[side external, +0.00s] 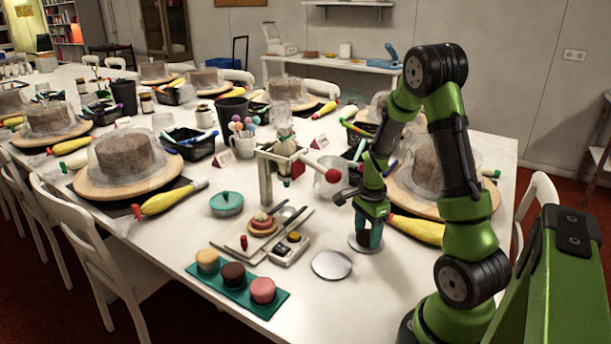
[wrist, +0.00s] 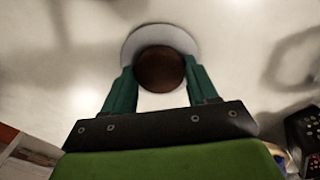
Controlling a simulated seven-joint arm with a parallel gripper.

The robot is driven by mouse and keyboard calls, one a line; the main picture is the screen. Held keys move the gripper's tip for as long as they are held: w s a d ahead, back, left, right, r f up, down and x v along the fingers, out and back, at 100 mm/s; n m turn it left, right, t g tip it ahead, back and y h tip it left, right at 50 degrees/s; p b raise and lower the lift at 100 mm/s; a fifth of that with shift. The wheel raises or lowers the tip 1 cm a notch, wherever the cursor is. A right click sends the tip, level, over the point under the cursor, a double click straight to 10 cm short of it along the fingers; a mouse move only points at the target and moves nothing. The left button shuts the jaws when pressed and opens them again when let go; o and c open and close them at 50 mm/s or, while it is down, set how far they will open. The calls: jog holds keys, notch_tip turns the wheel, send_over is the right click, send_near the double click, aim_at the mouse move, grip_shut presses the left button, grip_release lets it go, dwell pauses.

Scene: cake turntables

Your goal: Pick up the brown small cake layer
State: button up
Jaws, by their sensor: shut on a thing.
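A round brown small cake layer (wrist: 159,72) sits between the teal fingers of my gripper (wrist: 158,80) in the wrist view. The fingers touch its two sides. A pale round disc (wrist: 136,42) shows beneath it; I cannot tell whether the cake rests on it or is just above. In the side external view my gripper (side external: 369,236) points down low over a silver disc (side external: 354,245), and its fingers mostly hide the held layer. Another dark brown small cake layer (side external: 233,275) stands on the teal tray (side external: 250,303), between a beige one (side external: 207,261) and a pink one (side external: 263,291).
An empty silver disc (side external: 332,265) lies left of my gripper. A stand with a red knob (side external: 321,170) and a metal pot (side external: 328,185) are close behind. A board with a small tart (side external: 262,224) lies further left. A large covered cake (side external: 432,180) stands to the right.

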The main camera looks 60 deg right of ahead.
aim_at(367, 234)
jog(key=shift+r, duration=0.1)
jog(key=shift+r, duration=3.4)
